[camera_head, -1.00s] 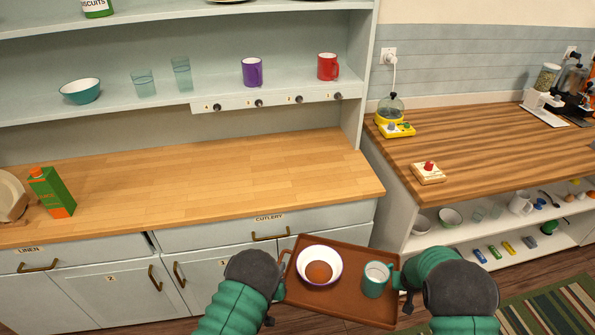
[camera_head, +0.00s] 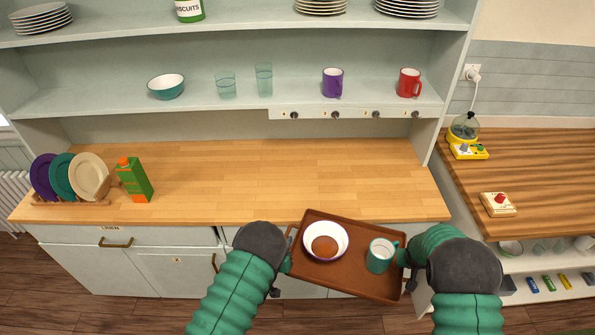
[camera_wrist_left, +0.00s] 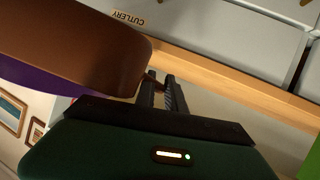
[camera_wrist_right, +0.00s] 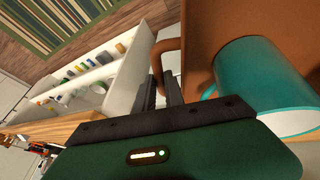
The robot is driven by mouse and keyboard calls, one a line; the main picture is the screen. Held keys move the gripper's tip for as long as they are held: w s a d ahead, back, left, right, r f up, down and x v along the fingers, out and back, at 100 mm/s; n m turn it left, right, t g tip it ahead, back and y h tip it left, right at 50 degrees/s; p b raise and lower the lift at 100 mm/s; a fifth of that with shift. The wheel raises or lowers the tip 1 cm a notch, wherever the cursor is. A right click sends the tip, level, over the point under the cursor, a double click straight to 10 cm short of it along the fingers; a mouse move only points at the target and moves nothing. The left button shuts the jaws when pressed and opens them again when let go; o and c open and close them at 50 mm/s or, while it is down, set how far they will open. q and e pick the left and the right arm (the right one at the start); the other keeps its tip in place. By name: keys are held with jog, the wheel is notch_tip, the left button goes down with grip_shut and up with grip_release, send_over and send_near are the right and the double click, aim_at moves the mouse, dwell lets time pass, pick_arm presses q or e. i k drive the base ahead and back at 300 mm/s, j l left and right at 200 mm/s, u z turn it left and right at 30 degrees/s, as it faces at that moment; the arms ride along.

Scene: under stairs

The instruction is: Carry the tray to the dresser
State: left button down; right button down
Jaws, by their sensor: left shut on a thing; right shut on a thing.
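The brown tray (camera_head: 330,278) is held in front of the dresser (camera_head: 290,175), level with or near its wooden worktop's front edge and apart from the clear top. On the tray are a white bowl (camera_head: 309,236) with something brown in it and a teal mug (camera_head: 380,257), both upright. My left gripper (camera_head: 287,262) is at the tray's left end; in the left wrist view its fingers (camera_wrist_left: 163,90) close on the handle. My right gripper (camera_head: 405,268) is at the right end; in the right wrist view its fingers (camera_wrist_right: 160,85) close on the other handle.
The worktop's middle is free. A plate rack (camera_head: 72,203) and a green carton (camera_head: 134,180) stand at its left. Cups, glasses and a bowl stand on the shelf above (camera_head: 210,108). A wooden counter (camera_head: 540,190) is at the right.

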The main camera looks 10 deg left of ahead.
aim_at(244, 198)
jog(key=i+j, duration=0.15)
jog(key=j, duration=0.2)
jog(key=i+j, duration=0.1)
jog(key=j, duration=0.25)
jog(key=i+j, duration=0.15)
jog(key=j, duration=0.2)
jog(key=i+j, duration=0.15)
jog(key=j, duration=0.2)
jog(key=i+j, duration=0.1)
jog(key=j, duration=0.25)
jog(key=i+j, duration=0.15)
jog(key=j, duration=0.2)
